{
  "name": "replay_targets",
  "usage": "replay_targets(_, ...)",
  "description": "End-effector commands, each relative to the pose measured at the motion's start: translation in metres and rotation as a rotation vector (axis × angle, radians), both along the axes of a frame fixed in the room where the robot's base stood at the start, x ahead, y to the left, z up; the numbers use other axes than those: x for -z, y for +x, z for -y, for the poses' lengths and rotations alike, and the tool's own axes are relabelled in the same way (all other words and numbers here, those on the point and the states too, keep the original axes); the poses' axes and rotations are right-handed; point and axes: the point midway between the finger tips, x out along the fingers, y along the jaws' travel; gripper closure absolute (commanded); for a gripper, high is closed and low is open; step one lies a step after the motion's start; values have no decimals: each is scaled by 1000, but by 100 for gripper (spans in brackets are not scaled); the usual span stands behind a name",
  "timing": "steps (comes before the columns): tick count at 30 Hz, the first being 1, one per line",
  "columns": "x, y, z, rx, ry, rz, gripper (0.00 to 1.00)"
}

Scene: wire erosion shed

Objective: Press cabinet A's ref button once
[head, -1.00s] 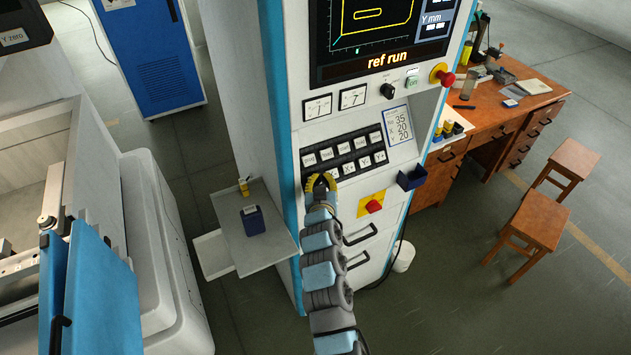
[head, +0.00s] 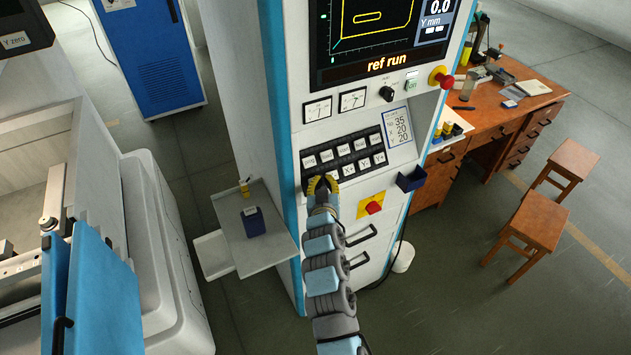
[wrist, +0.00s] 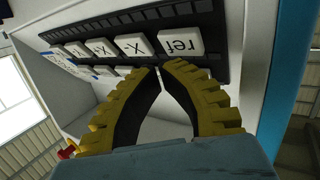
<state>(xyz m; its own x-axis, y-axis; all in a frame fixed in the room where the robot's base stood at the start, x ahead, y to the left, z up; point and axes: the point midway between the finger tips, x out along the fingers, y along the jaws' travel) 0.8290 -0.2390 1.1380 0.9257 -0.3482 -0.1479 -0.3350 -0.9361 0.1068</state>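The ref button (wrist: 181,42) is a pale square key at the end of a row on the black keypad of the tall white and blue cabinet (head: 290,200). It appears upside down in the wrist view, uncovered. In the head view my gripper hides that lower left corner of the keypad (head: 345,160). My gripper (head: 322,180) has yellow ribbed fingers with black inner faces. In the wrist view its fingertips (wrist: 161,66) are together and empty, just by the ref button's edge. I cannot tell whether they touch the panel. The cabinet screen (head: 385,35) shows "ref run".
The X- key (wrist: 135,45) sits beside the ref button. A red stop button (head: 373,208) on a yellow plate is just right of my gripper. A side shelf (head: 265,255) holds a dark blue box. A small dark bin (head: 411,178) hangs at the cabinet's right.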

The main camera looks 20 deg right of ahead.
Motion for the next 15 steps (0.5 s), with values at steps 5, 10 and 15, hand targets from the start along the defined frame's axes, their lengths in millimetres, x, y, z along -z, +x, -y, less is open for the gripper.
replay_targets(5, 1, 0, 0, 0, 0, -1, 100)
replay_targets(10, -3, -4, 1, 1, 0, -1, 100)
replay_targets(15, -11, -14, 2, 0, 1, -2, 100)
